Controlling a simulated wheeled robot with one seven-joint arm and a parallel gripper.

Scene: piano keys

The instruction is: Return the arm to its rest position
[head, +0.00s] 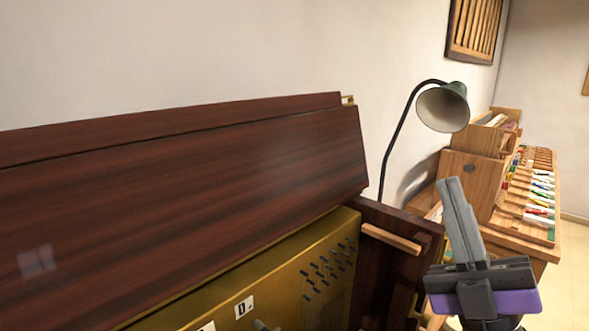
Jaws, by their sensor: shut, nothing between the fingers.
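My gripper (459,212) is in the head view at the lower right. Its grey fingers are together, point up and hold nothing. It is in front of the right end of the piano, and the picture overlaps it with the wooden bench behind. The rest of my arm is mostly below the frame. The piano (190,190) has a dark brown lid panel that slants across the left and middle. Its gold inner plate (270,285) shows below, with rows of dark pins and a white label marked D. Piano keys are not clearly in view.
A lamp (443,107) with a dark curved stem stands behind the piano's right end. A wooden bench (530,238) with colourful small items in trays stands at the right. A slatted wooden frame (474,25) hangs on the pale wall. Floor shows at the far right.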

